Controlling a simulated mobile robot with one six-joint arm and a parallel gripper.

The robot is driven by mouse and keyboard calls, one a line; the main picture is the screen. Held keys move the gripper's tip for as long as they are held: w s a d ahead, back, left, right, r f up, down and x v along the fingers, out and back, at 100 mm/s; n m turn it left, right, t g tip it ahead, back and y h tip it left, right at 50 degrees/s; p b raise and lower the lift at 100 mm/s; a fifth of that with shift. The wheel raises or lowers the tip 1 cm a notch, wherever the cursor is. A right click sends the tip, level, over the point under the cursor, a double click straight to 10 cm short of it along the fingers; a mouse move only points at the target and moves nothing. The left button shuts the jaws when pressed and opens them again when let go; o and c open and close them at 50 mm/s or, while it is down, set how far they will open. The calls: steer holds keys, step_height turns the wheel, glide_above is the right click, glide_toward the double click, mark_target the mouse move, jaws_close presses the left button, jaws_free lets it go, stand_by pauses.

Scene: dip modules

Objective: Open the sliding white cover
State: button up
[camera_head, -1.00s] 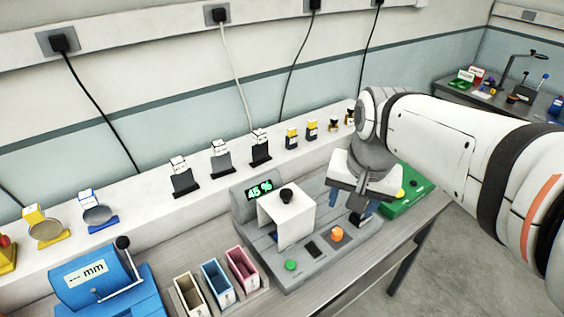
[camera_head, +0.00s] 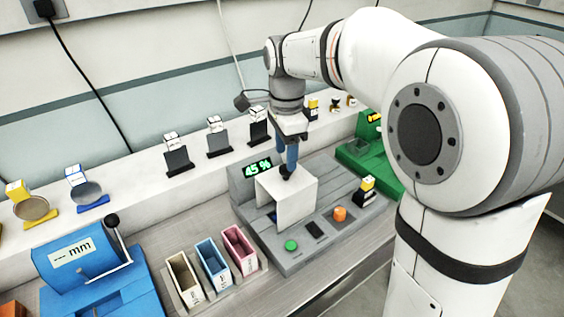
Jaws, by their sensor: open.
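The white cover (camera_head: 290,204) is a box-like hood on the grey device (camera_head: 352,223), close to the display that reads 45 %. Its black knob (camera_head: 286,174) sits on top. My gripper (camera_head: 287,165) points down right over the knob, with its blue fingers at or around it. The jaws are open; whether they touch the knob I cannot tell. The cover stands at the left part of the device, and part of a dark opening shows under its left side.
A green button (camera_head: 291,245) and an orange knob (camera_head: 340,213) are at the device's front. A small yellow-and-black module (camera_head: 366,187) stands on its right part. Coloured bins (camera_head: 211,262) and a blue device (camera_head: 92,272) lie left; a green device (camera_head: 372,155) is behind right.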

mark_target(286, 190)
steer(key=shift+f, duration=1.75)
jaws_close()
